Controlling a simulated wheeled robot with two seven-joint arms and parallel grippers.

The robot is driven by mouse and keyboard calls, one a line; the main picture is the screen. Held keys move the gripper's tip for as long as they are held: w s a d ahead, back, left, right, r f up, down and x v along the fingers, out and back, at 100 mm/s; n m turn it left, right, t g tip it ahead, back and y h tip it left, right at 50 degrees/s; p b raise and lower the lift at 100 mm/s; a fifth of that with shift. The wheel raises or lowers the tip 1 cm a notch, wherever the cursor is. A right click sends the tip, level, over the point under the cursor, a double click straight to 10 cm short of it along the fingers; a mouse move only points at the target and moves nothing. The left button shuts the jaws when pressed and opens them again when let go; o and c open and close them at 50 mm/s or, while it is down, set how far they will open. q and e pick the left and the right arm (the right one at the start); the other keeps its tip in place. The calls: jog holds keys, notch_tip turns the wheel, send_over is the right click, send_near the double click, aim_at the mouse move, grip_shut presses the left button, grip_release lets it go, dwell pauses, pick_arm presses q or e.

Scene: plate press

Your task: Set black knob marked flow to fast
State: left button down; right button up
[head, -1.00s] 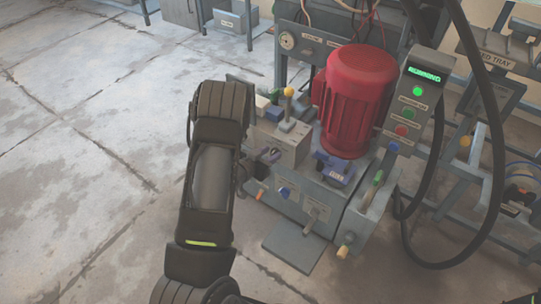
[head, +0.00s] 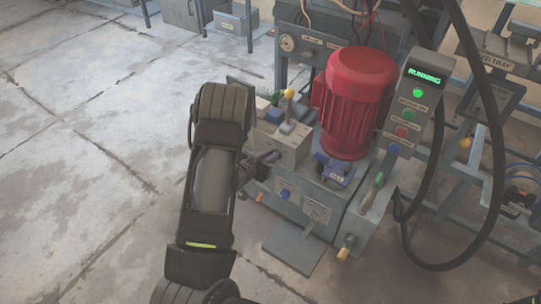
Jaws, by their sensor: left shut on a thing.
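My left arm comes up from the bottom of the head view, and its gripper (head: 258,161) is at the left front of the grey power unit (head: 300,188). The gripper is shut on a small dark knob on the front of the grey block, mostly hidden by the fingers and wrist. I cannot read its marking or setting. A blue knob (head: 285,194) and a grey lever (head: 316,211) sit lower on the unit's front. My right gripper is not in view.
A red motor (head: 354,102) stands on the unit. A control box (head: 410,105) with a lit green "RUNNING" display stands to its right. A yellow-topped lever (head: 289,95) rises behind the block. Black hoses hang at right. The floor at left is clear.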

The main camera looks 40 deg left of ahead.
pick_arm(q)
jog(key=shift+w, duration=0.15)
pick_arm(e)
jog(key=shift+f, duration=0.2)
pick_arm(q)
jog(key=shift+w+d+f+m+t+y+b, duration=0.15)
jog(key=shift+d+m+y+b, duration=0.15)
jog(key=shift+m+y+b, duration=0.65)
jog(key=shift+s+d+m+t+y+b, duration=0.1)
jog(key=shift+d+m+y+b, duration=0.3)
jog(key=shift+m+b, duration=0.85)
jog(key=shift+w+d+f+m+t+y+b, duration=0.15)
jog(key=shift+d+m+y+b, duration=0.1)
jog(key=shift+m+y+b, duration=0.85)
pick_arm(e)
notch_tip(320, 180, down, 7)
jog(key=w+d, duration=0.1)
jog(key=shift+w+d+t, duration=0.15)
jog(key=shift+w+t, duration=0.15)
pick_arm(q)
jog(key=shift+s+r+h, duration=0.1)
jog(key=shift+h, duration=0.15)
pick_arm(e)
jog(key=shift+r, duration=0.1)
pick_arm(q)
jog(key=c, duration=1.5)
grip_release()
jog(key=shift+o, duration=0.2)
jog(key=shift+f, duration=0.2)
